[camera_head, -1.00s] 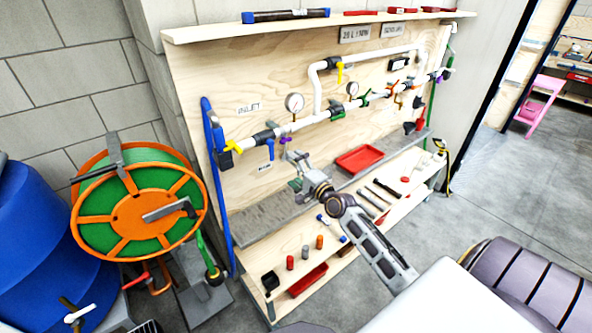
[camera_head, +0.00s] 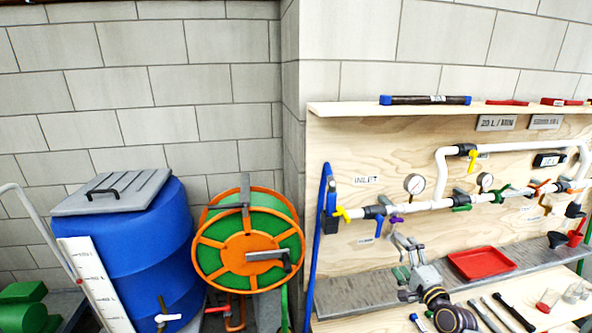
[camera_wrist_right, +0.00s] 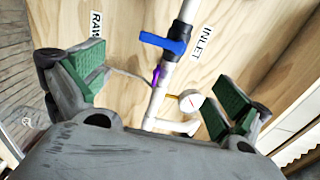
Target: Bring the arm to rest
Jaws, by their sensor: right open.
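My right gripper (camera_head: 404,258) is in front of the plywood board (camera_head: 335,162), below the left end of the white pipe. In the right wrist view the gripper (camera_wrist_right: 155,92) has its two green-padded fingers wide apart, with nothing between them. Beyond the fingers that view shows the white pipe (camera_wrist_right: 188,12) with a blue valve handle (camera_wrist_right: 165,42), a purple handle (camera_wrist_right: 156,76) and a round gauge (camera_wrist_right: 190,103). The gripper looks clear of the pipe, though the exact gap cannot be told. My left gripper is not in view.
A grey ledge (camera_head: 350,293) runs under the board, with a red tray (camera_head: 481,263) beside my right gripper. Several tools lie on the lower shelf. An orange and green hose reel (camera_head: 248,241) and a blue barrel (camera_head: 150,245) stand at the left.

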